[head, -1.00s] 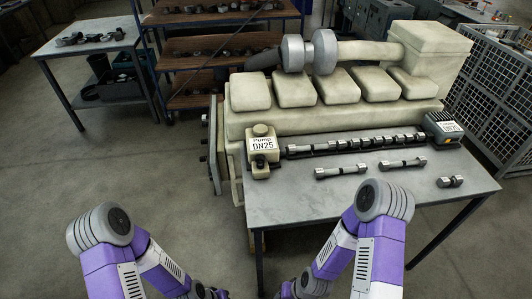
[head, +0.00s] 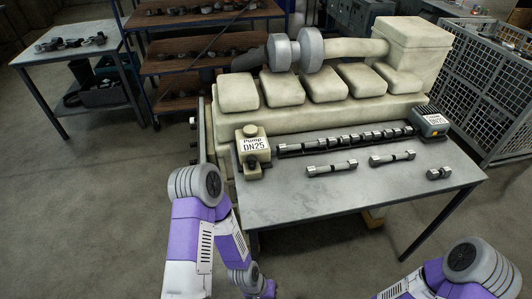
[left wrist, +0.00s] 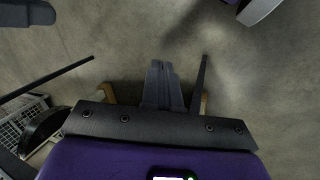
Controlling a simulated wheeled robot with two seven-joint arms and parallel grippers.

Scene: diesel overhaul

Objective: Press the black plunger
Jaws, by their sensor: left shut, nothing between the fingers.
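A cream pump block (head: 254,151) labelled "Pump DN25" stands at the left end of the grey metal table. It has dark parts on its front; I cannot tell a black plunger for certain. A dark grey-blue block (head: 430,122) with a white label stands at the table's right end. My left arm reaches down in front of the table's left side in the head view. Its gripper shows in the left wrist view (left wrist: 163,72), fingers together and empty, over bare floor, apart from both blocks. My right gripper is out of view; only its arm shows at lower right.
A ribbed shaft (head: 345,139) and several short metal pins lie on the grey table (head: 330,205). A large cream engine stands behind them. A wire crate (head: 485,85) is at right, and a side table (head: 40,62) at left. The floor at left is clear.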

